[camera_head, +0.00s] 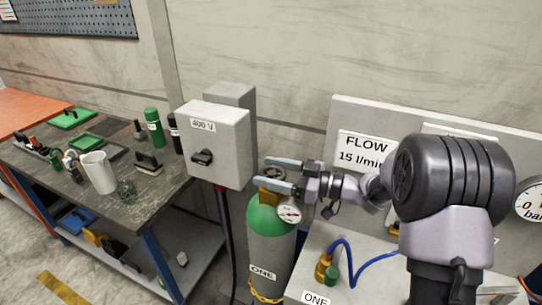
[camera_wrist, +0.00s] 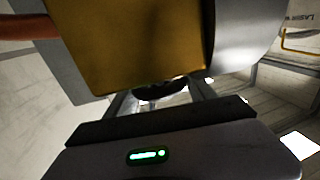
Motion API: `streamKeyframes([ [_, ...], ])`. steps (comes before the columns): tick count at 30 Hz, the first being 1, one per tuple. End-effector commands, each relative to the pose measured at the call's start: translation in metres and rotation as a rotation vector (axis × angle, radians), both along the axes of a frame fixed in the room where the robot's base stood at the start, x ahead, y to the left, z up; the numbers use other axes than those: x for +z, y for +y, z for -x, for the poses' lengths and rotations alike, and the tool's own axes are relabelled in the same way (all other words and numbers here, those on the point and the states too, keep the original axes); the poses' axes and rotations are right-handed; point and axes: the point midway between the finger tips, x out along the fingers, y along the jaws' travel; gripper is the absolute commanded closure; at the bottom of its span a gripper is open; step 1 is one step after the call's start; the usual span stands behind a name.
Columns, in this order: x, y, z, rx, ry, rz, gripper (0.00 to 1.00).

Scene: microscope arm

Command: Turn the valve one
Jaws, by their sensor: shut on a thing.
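The green-shouldered gas cylinder (camera_head: 268,222) labelled ONE stands upright below the grey electrical box's right side. On its top is a brass valve body (camera_head: 268,197) with a small dark handwheel (camera_head: 276,171). My gripper (camera_head: 267,173) reaches in from the right, one finger on each side of the handwheel, and is shut on it. In the wrist view, a large brass-coloured block (camera_wrist: 130,45) fills the top, and part of a dark round wheel (camera_wrist: 160,92) shows between the fingers. The rest of the wheel is hidden.
A round gauge (camera_head: 290,211) sits just below my gripper. The grey 400 V box (camera_head: 218,140) is close on the left. A FLOW panel (camera_head: 365,150) stands behind my arm. A cluttered workbench (camera_head: 150,205) is farther left.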

Motion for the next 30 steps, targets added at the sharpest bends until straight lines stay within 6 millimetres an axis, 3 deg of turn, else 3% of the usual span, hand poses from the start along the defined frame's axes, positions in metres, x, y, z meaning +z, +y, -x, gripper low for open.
streamKeyframes([
  [11, 0.0002, -0.0003, -0.0004, 0.042, -0.004, -0.001, 0.77],
  [12, 0.0002, -0.0003, -0.0004, 0.041, -0.004, -0.001, 0.32],
  [15, 0.0001, -0.0002, -0.0004, 0.041, -0.003, -0.001, 0.14],
  [30, 0.0010, -0.0078, 0.0008, 0.038, -0.002, -0.001, 0.14],
])
